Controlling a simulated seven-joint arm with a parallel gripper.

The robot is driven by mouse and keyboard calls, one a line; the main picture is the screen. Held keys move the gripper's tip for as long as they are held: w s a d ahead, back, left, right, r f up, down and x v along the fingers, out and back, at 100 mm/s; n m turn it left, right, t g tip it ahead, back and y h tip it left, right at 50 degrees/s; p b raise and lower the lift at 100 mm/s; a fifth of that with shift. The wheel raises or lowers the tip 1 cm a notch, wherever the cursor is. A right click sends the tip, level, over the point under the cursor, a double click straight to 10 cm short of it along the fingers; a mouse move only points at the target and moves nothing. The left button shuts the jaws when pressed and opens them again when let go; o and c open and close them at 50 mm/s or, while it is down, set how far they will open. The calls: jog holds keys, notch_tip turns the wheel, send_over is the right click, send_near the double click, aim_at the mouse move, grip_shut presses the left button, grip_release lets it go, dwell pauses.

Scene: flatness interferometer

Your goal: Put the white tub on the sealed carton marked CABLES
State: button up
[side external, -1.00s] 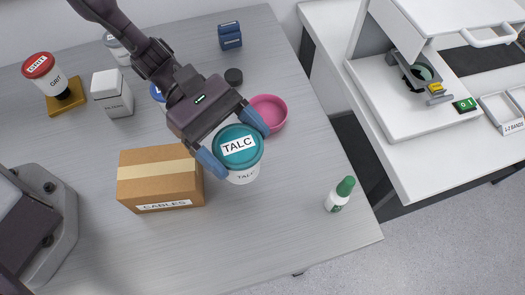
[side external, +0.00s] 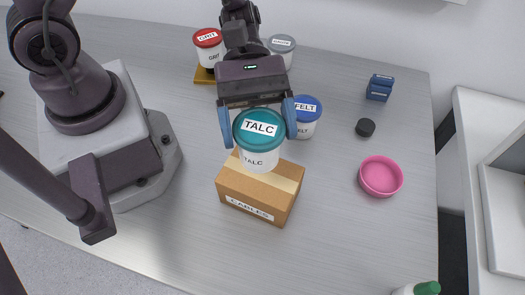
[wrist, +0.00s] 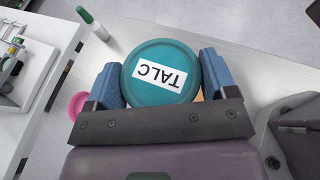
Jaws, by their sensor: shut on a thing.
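The white tub (side external: 258,160) has a teal lid and TALC labels. My gripper (side external: 258,124) is shut on it, with one blue finger on each side, and holds it upright. In the side view the tub overlaps the back part of the top of the brown sealed carton marked CABLES (side external: 245,205). I cannot tell whether its base touches the carton. In the wrist view the tub's lid (wrist: 148,92) fills the space between the fingers (wrist: 162,75), and only a sliver of the carton (wrist: 199,96) shows.
A blue-lidded FELT tub (side external: 305,124) stands close behind the carton, to the right. A red-lidded GRIT tub (side external: 209,46) and a grey-lidded tub (side external: 281,46) are at the back. A pink bowl (side external: 380,176), dark puck (side external: 365,127) and blue blocks (side external: 380,87) lie right.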

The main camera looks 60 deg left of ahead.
jog(key=shift+f, duration=2.5)
jog(key=shift+f, duration=0.15)
jog(key=o, duration=0.9)
jog(key=shift+w+a+r, duration=0.1)
jog(key=shift+a+r, duration=0.05)
jog(key=shift+r, duration=0.1)
jog(key=v, duration=1.2)
jog(key=s+a+r+m+t+y, duration=0.2)
jog(key=a+r+m+t+y, duration=0.1)
jog(key=r+m+y, duration=0.1)
jog(key=s+a+r+m+t+y, duration=0.1)
jog(key=a+r+m+t+y, duration=0.2)
jog(key=r, duration=0.4)
jog(key=s+a+r+m+t+y, duration=0.2)
jog(key=a+r+m+t+y, duration=0.1)
jog(key=r+m+y, duration=0.3)
jog(key=shift+s+r+m+t, duration=0.15)
jog(key=shift+s+m+t, duration=0.2)
jog(key=shift+m, duration=0.35)
